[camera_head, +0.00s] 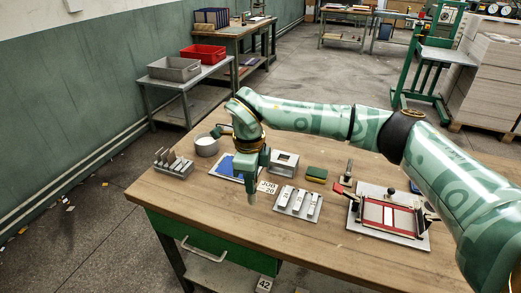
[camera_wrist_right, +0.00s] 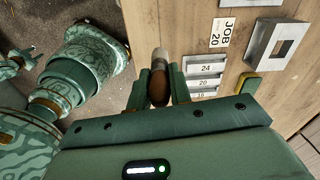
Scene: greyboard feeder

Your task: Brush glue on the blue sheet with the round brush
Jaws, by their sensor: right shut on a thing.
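My right gripper (camera_head: 252,184) is shut on a brush (camera_wrist_right: 158,88). The brush has a rounded brown handle between the fingers and a pale end (camera_head: 252,198) pointing down over the table. I cannot tell whether the brush end touches the table. A pale round pot (camera_head: 206,147) stands behind and left of the sheet.
A rack of upright tools (camera_head: 174,168) stands left. A JOB 20 card (camera_head: 268,187), a plate with numbered bars (camera_head: 298,204), a grey square block (camera_head: 285,163) and a green-yellow sponge (camera_head: 316,174) lie right of the gripper. A framed red fixture (camera_head: 389,217) is farther right. The front strip is clear.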

